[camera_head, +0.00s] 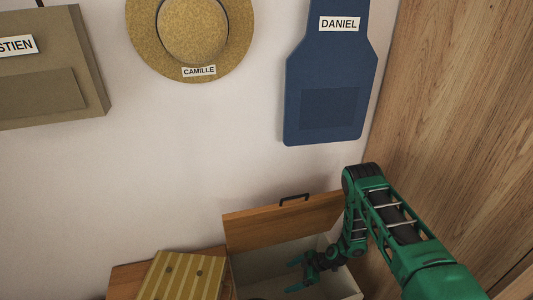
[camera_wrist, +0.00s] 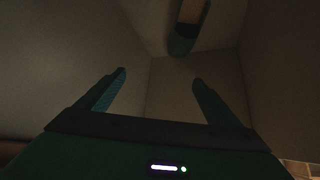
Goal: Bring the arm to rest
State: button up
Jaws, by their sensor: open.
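My green arm reaches down from the right in the head view. My gripper (camera_head: 292,275) is over or inside an open white-walled box (camera_head: 345,283) with a raised wooden panel (camera_head: 280,223) behind it. Its fingers are apart, with nothing seen between them. In the wrist view my gripper (camera_wrist: 159,78) also shows spread fingers, facing dim pale walls that meet in a corner. A tan thing with a dark teal rounded end (camera_wrist: 184,38) lies beyond the fingertips, apart from them; I cannot tell what it is.
A yellow striped item (camera_head: 180,274) lies left of the box. On the wall hang a straw hat (camera_head: 192,30) labelled CAMILLE, a blue apron-shaped piece (camera_head: 331,75) labelled DANIEL, and an olive bag (camera_head: 50,70). A wooden side panel (camera_head: 460,110) stands close to my arm's right.

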jog(key=s+d+r+m+g+h, duration=0.1)
jog(key=s+d+r+m+h, duration=0.15)
jog(key=d+r, duration=0.9)
jog(key=s+d+r+m+g+h, duration=0.1)
jog(key=s+d+r+m+h, duration=0.25)
jog(key=r, duration=1.45)
jog(key=s+d+r+m+g+h, duration=0.1)
jog(key=s+d+r+m, duration=0.15)
jog(key=d+r, duration=0.95)
jog(key=s+d+r+m+t, duration=0.1)
jog(key=s+r+m, duration=0.2)
jog(key=s+r, duration=0.35)
jog(key=s+d+r+m, duration=0.1)
jog(key=s+r+m, duration=0.25)
jog(key=r, duration=0.55)
jog(key=s+r+m, duration=0.3)
jog(key=s, duration=0.4)
jog(key=s+r+m, duration=0.4)
jog(key=s, duration=0.4)
jog(key=shift+d+m+t+h, duration=0.3)
jog(key=shift+d+t+h, duration=0.05)
jog(key=shift+t+h, duration=0.05)
jog(key=shift+c, duration=0.6)
